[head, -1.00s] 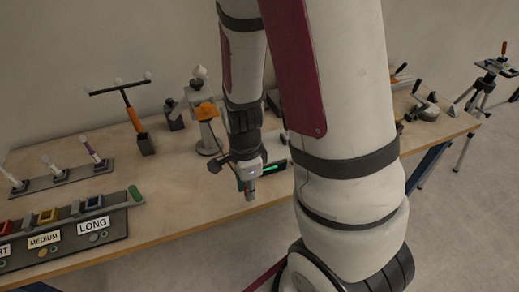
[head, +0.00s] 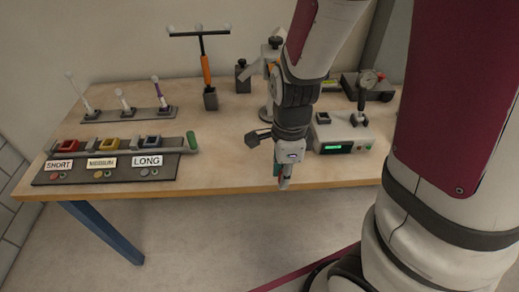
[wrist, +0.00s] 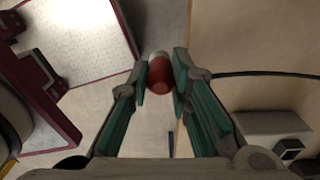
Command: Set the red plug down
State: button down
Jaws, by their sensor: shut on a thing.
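The red plug (wrist: 160,74) is between the two green-padded fingers of my gripper (wrist: 162,88) in the wrist view. It is a short red cylinder with a paler grey end. My gripper (head: 282,183) points down at the table's front edge in the head view, left of the box with the green display, and is shut on the plug. In the head view the plug is mostly hidden by the fingers. In the wrist view, floor shows beneath and left of the plug, and the tabletop (wrist: 236,50) lies to its right.
A board with SHORT, MEDIUM and LONG labels (head: 103,178) stands at the table's left front. Behind it is a rack of several sticks (head: 128,113). A grey box with a green display (head: 343,139) stands to the right. The tabletop between board and gripper (head: 226,150) is clear.

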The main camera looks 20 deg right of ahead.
jog(key=shift+w+f+b, duration=0.2)
jog(key=shift+w+b, duration=0.1)
jog(key=shift+b, duration=0.05)
jog(key=w, duration=0.4)
jog(key=w+b, duration=0.1)
jog(key=w, duration=0.3)
jog(key=w+f, duration=0.1)
jog(key=w, duration=0.3)
jog(key=shift+w+a, duration=0.2)
jog(key=shift+w, duration=0.15)
jog(key=shift+w+f+b, duration=0.2)
jog(key=shift+f+b, duration=0.4)
jog(key=shift+f, duration=1.1)
jog(key=shift+f, duration=0.2)
jog(key=c, duration=1.5)
grip_release()
jog(key=shift+o, duration=0.2)
jog(key=shift+r, duration=0.1)
